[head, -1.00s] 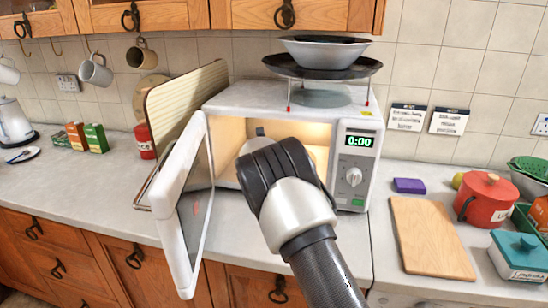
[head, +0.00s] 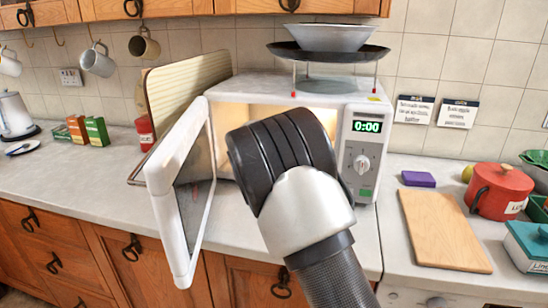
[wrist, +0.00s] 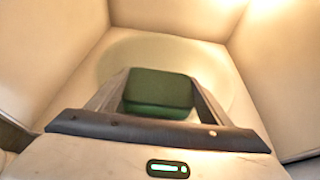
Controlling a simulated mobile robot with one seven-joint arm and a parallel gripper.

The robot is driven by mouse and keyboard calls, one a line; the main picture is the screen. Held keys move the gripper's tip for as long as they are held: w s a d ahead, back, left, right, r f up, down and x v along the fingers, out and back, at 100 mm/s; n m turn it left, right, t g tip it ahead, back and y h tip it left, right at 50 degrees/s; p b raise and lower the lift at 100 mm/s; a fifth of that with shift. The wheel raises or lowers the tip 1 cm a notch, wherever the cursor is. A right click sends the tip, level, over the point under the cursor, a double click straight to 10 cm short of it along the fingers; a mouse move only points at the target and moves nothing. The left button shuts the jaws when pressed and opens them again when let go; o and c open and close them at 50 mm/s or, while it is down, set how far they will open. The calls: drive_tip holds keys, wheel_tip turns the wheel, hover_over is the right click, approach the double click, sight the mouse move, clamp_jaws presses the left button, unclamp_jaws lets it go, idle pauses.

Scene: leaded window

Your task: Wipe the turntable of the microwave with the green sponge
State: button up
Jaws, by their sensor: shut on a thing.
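The white microwave (head: 364,175) stands on the counter with its door (head: 178,200) swung open to the left. In the wrist view, my gripper (wrist: 160,84) is shut on the green sponge (wrist: 158,92) inside the lit cavity. The pale round turntable (wrist: 150,50) lies beyond and around the sponge. I cannot tell whether the sponge touches it. In the head view my wrist hides the gripper, the sponge and the turntable.
A rack on the microwave holds a dark pan (head: 330,53) and a pale bowl (head: 321,38). A wooden board (head: 440,232), purple block (head: 418,179) and red pot (head: 497,192) are to the right. The cavity walls are close on both sides.

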drive_tip(key=shift+r, duration=0.15)
wheel_tip(320, 180, up, 6)
drive_tip(key=p, duration=0.5)
idle(0.4)
wheel_tip(320, 180, up, 3)
drive_tip(key=p, duration=0.2)
drive_tip(key=shift+p, duration=0.35)
